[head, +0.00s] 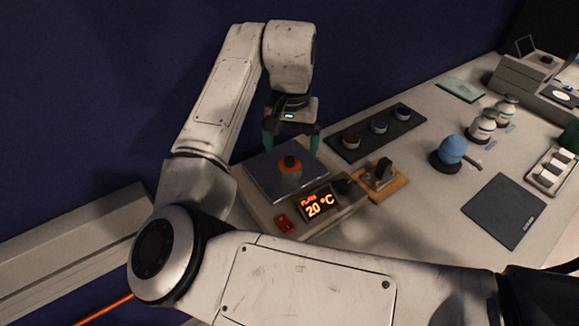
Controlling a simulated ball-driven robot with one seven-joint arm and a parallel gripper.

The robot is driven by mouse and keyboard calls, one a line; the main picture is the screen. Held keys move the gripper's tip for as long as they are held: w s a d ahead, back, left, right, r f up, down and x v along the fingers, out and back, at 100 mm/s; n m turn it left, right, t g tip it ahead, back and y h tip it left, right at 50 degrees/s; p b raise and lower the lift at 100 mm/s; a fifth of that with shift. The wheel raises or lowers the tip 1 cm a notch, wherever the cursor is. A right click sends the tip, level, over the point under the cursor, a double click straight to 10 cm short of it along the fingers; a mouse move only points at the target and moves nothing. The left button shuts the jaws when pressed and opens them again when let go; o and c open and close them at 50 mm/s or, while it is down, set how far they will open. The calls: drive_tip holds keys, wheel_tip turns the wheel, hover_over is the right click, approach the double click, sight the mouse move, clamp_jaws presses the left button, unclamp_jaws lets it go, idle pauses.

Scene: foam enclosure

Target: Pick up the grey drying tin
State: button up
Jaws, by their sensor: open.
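My gripper (291,148) is open and points down over the hot plate, its two teal fingers apart. Between and just below the fingertips, a small round orange piece with a dark top (290,166) sits on the plate's grey top; nothing is held. Three small round tins stand in a row on a dark mat to the right: a near one with a brownish top (351,140), a middle one with a bluish-grey top (378,126) and a far one (403,111). I cannot tell for sure which of these is the grey drying tin.
The hot plate (258,174) shows 20 °C. Right of it are a wooden block with a dark fitting (381,177), a blue round-topped thing (452,150), white bottles (484,126) and a dark flat pad (505,211). Pale bench is clear between them.

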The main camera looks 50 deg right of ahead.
sight(290, 159)
drive_tip(key=shift+w+f+p, duration=0.2)
drive_tip(key=shift+f+p, duration=0.45)
drive_tip(key=shift+f, duration=2.5)
drive_tip(key=c, duration=1.2)
drive_tip(key=shift+o, duration=0.2)
drive_tip(key=shift+r, duration=0.1)
